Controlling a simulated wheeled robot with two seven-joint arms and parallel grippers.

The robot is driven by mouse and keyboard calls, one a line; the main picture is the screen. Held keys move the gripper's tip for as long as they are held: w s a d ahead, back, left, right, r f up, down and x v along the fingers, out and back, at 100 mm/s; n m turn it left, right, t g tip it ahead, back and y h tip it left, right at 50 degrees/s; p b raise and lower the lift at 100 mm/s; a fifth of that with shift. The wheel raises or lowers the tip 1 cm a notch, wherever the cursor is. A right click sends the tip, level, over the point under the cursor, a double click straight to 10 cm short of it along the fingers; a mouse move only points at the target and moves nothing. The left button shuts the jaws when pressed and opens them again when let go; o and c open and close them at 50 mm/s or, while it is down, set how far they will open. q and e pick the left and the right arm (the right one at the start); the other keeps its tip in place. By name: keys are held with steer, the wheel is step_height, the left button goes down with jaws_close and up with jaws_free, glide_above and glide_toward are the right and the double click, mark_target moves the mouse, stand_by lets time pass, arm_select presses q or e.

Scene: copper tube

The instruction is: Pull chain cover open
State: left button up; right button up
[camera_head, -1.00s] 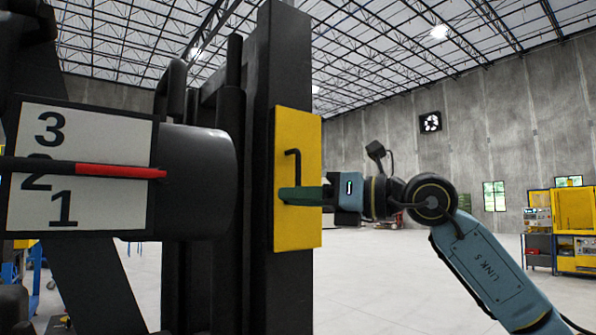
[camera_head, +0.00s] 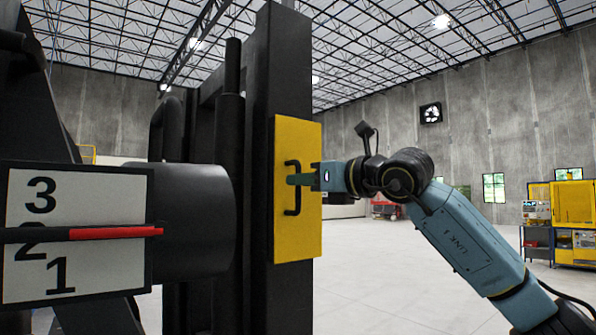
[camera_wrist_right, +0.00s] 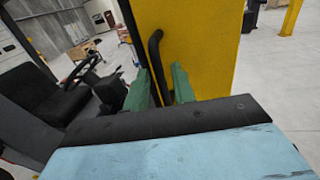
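In the right wrist view the yellow cover (camera_wrist_right: 205,45) fills the upper middle. The handle (camera_wrist_right: 156,55) runs down between the two green fingers (camera_wrist_right: 162,88), which stand apart with a gap beside it. The handle's lower end is hidden there. My left gripper is not in view.
A dark cylinder (camera_head: 195,218) and a white plate numbered 1 to 3 (camera_head: 90,190) with a red-tipped pointer (camera_head: 115,233) stand at the left. Yellow machinery (camera_head: 573,205) is far right.

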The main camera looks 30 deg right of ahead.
steer(key=shift+x, duration=1.1)
jaws_close()
